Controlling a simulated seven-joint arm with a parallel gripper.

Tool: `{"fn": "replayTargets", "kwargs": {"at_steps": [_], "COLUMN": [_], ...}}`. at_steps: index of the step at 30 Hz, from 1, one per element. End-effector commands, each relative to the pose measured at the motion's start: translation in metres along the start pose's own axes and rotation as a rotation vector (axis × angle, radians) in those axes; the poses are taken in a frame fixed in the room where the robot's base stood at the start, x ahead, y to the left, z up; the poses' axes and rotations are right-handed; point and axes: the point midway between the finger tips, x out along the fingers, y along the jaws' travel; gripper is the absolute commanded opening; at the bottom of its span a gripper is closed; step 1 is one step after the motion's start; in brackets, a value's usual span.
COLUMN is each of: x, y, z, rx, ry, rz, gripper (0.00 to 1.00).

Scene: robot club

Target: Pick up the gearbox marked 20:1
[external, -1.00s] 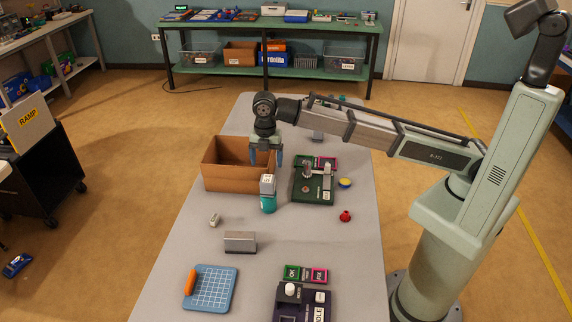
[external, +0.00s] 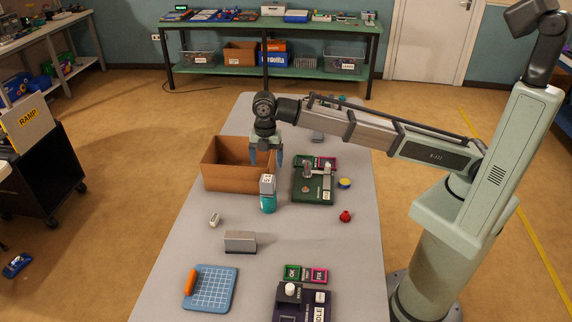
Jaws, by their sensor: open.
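A small grey block with a marked face on a teal cylinder (external: 268,204) stands upright on the table, in front of the cardboard box; it looks like a gearbox with a motor. Its marking is too small to read, so I cannot tell whether it says 20:1. My gripper (external: 266,161) points down with its fingers apart, above and just behind this unit as seen here. It is open and holds nothing. A small pale block (external: 215,220) and a grey metal block (external: 240,242) lie nearer the camera; no ratio is readable on them.
The open cardboard box (external: 222,183) is left of my gripper. A green board with parts (external: 313,197) lies to the right. A red knob-like piece (external: 345,217), a yellow-and-blue round piece (external: 344,183), a blue grid mat (external: 214,290) and a purple device (external: 287,311) are also on the table.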

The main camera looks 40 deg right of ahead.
Motion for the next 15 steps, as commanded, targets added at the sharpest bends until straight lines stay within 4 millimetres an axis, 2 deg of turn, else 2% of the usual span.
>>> {"fn": "replayTargets", "kwargs": {"at_steps": [5, 12, 15], "x": [-0.008, -0.054, -0.045], "y": [0.001, 0.002, -0.003], "z": [0.0, 0.0, 0.022], "rx": [0.0, 0.0, 0.043], "ry": [0.0, 0.0, 0.032], "rz": [0.001, 0.003, 0.022], "gripper": [0.83, 0.83, 0.83]}}
